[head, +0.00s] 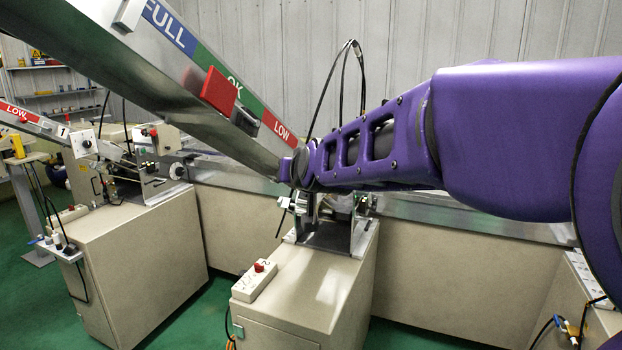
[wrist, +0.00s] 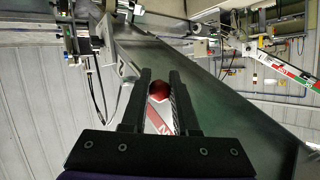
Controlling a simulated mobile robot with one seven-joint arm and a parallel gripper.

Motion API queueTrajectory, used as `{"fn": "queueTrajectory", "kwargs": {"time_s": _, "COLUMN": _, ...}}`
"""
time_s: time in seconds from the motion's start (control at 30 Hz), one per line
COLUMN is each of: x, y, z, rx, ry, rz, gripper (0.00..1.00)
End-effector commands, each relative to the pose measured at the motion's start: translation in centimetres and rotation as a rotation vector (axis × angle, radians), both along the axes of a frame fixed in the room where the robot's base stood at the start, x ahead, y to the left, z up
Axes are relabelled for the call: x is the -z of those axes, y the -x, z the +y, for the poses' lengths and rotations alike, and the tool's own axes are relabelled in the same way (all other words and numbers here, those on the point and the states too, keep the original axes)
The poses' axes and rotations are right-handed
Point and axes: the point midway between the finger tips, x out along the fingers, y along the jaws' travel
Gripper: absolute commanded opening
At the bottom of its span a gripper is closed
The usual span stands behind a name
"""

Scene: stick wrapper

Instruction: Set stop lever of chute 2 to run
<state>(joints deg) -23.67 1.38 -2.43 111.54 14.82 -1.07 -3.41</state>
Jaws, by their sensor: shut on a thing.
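In the wrist view my gripper (wrist: 160,76) has its two dark fingers on either side of a round red knob (wrist: 160,90), shut on it. The knob looks like the stop lever's; its shaft and its run or stop marking cannot be made out. The knob sits in front of the grey metal chute (wrist: 215,100). In the head view my purple arm reaches left to the lower end of the sloping chute (head: 150,85) with its FULL, OK and LOW bands. My gripper and the knob are hidden there.
A cream cabinet (head: 315,290) below carries a control box (head: 254,282) marked 2 with a red button. Another machine cabinet (head: 150,260) with its own chute stands at left. A metal conveyor rail (head: 470,217) runs behind. Green floor is clear between the cabinets.

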Motion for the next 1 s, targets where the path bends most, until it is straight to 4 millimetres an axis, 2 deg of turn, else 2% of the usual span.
{"fn": "queueTrajectory", "kwargs": {"time_s": 0.03, "x": -0.70, "y": -0.19, "z": -0.10, "rx": 0.002, "ry": -0.006, "rz": -0.008, "gripper": 0.00}}
{"fn": "queueTrajectory", "kwargs": {"time_s": 0.2, "x": -0.94, "y": -0.27, "z": -0.27, "rx": 0.006, "ry": -0.014, "rz": 0.014, "gripper": 0.00}}
{"fn": "queueTrajectory", "kwargs": {"time_s": 0.8, "x": -1.07, "y": -0.24, "z": -0.18, "rx": 0.005, "ry": -0.019, "rz": 0.027, "gripper": 0.00}}
{"fn": "queueTrajectory", "kwargs": {"time_s": 0.83, "x": -1.07, "y": -0.25, "z": -0.17, "rx": 0.005, "ry": -0.019, "rz": 0.027, "gripper": 0.30}}
{"fn": "queueTrajectory", "kwargs": {"time_s": 1.0, "x": -0.85, "y": -0.17, "z": -0.13, "rx": 0.003, "ry": -0.018, "rz": 0.032, "gripper": 0.58}}
